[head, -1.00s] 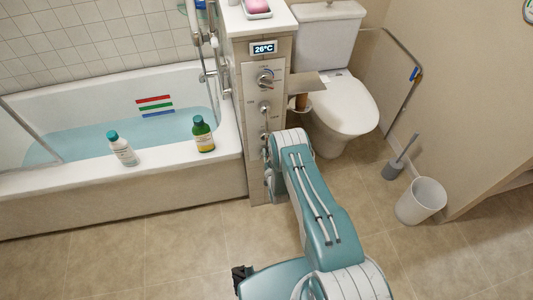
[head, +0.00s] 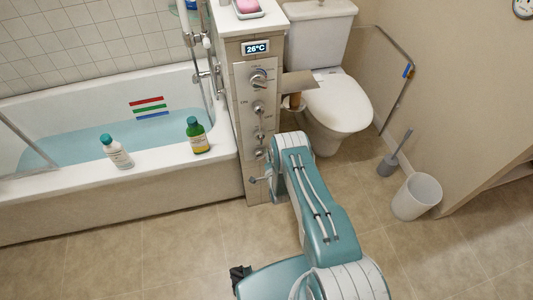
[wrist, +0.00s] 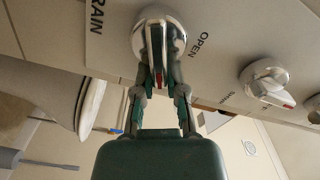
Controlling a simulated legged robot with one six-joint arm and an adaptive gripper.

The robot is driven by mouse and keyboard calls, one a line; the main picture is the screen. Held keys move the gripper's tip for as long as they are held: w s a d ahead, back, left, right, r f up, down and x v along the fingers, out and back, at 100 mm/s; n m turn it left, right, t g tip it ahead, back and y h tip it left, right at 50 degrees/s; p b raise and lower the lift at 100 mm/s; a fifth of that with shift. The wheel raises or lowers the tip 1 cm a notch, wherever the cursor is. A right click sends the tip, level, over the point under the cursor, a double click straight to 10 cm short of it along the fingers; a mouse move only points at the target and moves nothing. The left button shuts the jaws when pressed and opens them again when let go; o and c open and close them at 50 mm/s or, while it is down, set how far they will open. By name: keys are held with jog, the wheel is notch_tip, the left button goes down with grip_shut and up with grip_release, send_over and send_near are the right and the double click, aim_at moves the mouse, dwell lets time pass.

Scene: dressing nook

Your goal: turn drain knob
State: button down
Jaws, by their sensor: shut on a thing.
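The drain knob (wrist: 160,30) is a round chrome knob with a raised grip bar and a red mark, on a grey plate. Beside it are the letters "RAIN", cut off by the frame edge, and the word "OPEN". My gripper (wrist: 160,72) is shut on the knob's bar, one finger on each side. In the head view, my gripper (head: 262,180) is at the lowest part of the control panel (head: 244,120), beside the tub. The knob is small there, and its angle cannot be told.
Other knobs sit above on the panel, including a dial (head: 259,78) under a 26°C display (head: 255,47). The bathtub (head: 200,168) holds water, with two bottles on its rim. A toilet (head: 335,105) stands right of the panel, near a bin (head: 416,197). The front floor is clear.

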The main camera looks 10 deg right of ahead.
jog(key=m, duration=0.1)
jog(key=f+m, duration=0.1)
jog(key=m, duration=0.1)
jog(key=f+m, duration=0.1)
jog(key=shift+s+a+m, duration=0.25)
jog(key=shift+s+m, duration=0.05)
dwell(0.5)
jog(key=c, duration=0.7)
grip_release()
jog(key=shift+a, duration=0.1)
jog(key=shift+r, duration=0.1)
jog(key=s, duration=1.1)
jog(key=shift+s, duration=0.4)
